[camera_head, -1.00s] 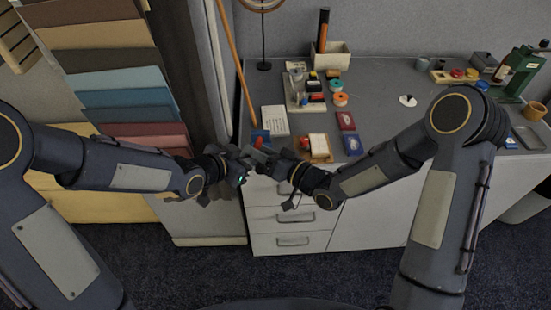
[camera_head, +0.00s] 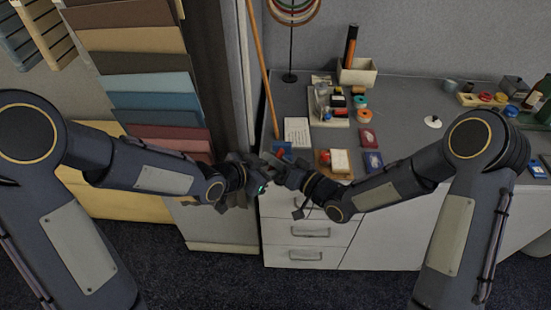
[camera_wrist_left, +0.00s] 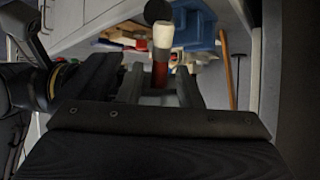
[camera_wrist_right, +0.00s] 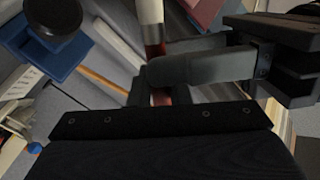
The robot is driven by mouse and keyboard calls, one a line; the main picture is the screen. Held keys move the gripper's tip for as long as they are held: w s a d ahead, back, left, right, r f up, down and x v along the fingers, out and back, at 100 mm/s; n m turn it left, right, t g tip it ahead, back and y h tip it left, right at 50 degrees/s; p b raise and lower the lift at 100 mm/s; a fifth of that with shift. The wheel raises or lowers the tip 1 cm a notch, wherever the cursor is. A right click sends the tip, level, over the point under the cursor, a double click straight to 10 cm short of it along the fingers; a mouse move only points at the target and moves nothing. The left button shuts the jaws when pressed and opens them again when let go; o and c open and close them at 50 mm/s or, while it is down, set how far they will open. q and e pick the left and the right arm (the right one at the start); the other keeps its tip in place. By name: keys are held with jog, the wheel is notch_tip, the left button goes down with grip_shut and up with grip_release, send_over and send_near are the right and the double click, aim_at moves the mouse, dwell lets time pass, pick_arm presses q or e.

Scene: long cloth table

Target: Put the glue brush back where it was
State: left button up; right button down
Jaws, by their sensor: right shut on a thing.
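The glue brush shows as a red and white stick in the right wrist view (camera_wrist_right: 152,32) and the left wrist view (camera_wrist_left: 160,74). My right gripper (camera_head: 270,165) is shut on its red part. My left gripper (camera_head: 254,172) is close beside the right one, its fingers apart, with the stick showing in the gap between them. Both grippers are before the front left corner of the grey desk (camera_head: 400,115). The brush's far end is unclear.
A white card (camera_head: 297,131), a wooden block with a white top (camera_head: 340,161) and dark red (camera_head: 366,138) and blue (camera_head: 373,160) boxes lie nearby. A wooden stick (camera_head: 264,80) leans at the left edge. The desk's middle is fairly clear.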

pick_arm(q)
jog(key=shift+o, duration=0.7)
